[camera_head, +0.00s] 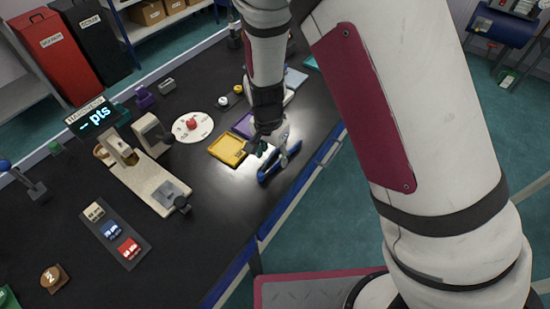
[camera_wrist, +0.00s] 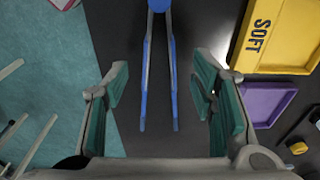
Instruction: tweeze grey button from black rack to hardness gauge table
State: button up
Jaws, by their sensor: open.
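My gripper (camera_head: 272,148) is low over the right edge of the black bench. In the wrist view my gripper (camera_wrist: 162,112) is open, its two green-padded fingers spread on either side of blue tweezers (camera_wrist: 145,80). The tweezers also show in the head view (camera_head: 279,164); their two prongs are apart and hold nothing. The hardness gauge (camera_head: 130,165) stands left of my gripper, with a beige base and a grey plate (camera_head: 172,190) at its near end. A lit display (camera_head: 98,117) reads "-- pts".
A yellow tray marked SOFT (camera_wrist: 283,35) and a purple tray (camera_wrist: 265,100) lie beside the tweezers. A white disc with a red button (camera_head: 192,125) is farther left. A dark panel with coloured blocks (camera_head: 128,262) lies near the front. Open bench lies between.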

jog(key=shift+d+f+b, duration=0.1)
jog(key=shift+f+b, duration=0.2)
jog(key=shift+f, duration=0.9)
jog(key=shift+c, duration=0.3)
jog(key=c, duration=0.7)
jog(key=shift+o, duration=0.2)
jog(key=shift+r, duration=0.15)
notch_tip(320, 180, up, 12)
jog(key=p, duration=0.6)
jog(key=shift+w, duration=0.1)
